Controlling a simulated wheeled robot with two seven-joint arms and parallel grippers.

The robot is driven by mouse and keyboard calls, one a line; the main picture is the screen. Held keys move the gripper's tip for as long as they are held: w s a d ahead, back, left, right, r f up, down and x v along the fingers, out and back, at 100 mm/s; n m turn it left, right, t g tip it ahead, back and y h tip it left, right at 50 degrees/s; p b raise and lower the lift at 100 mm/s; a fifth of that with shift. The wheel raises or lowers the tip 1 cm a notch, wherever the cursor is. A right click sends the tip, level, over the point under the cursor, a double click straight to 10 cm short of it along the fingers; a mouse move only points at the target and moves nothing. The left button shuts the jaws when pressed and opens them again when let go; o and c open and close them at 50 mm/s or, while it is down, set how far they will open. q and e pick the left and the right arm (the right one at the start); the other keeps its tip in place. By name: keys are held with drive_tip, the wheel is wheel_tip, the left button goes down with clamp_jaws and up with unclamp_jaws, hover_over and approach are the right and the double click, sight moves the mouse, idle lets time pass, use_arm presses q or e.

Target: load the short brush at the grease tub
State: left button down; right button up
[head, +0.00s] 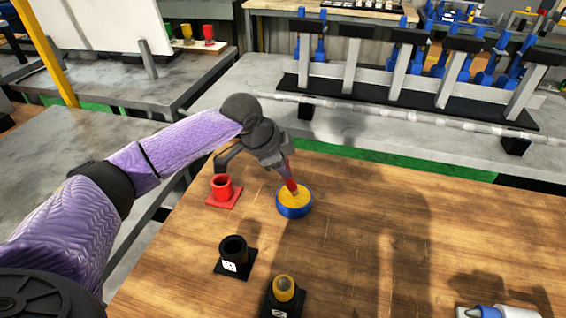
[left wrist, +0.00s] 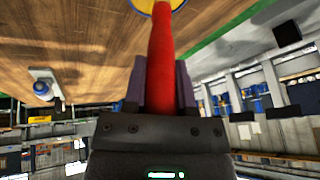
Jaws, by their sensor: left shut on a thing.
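The grease tub (head: 293,207) is a round blue tub with a yellow top surface, standing on the wooden table. My left gripper (head: 287,172) is above it and shut on the short brush (head: 291,186), which has a red handle. The brush points down and its lower end meets the yellow surface in the head view; how deep it sits cannot be told. In the left wrist view the red brush handle (left wrist: 161,65) runs from between the fingers (left wrist: 160,90) up to the yellow of the tub (left wrist: 158,5) at the top edge. My right gripper is not in view.
A red holder (head: 222,188) stands left of the tub. A black holder (head: 233,252) and another with a yellow-topped item (head: 284,290) stand nearer. A blue and white item (head: 490,311) lies at the lower right. The table's right side (head: 450,230) is mostly clear.

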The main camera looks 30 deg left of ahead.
use_arm(q)
drive_tip(key=shift+s+f+p, duration=0.1)
drive_tip(key=shift+f+p, duration=0.05)
drive_tip(key=shift+p, duration=0.3)
idle(1.2)
wheel_tip(320, 180, up, 8)
drive_tip(key=p, duration=0.8)
drive_tip(key=shift+f, duration=0.4)
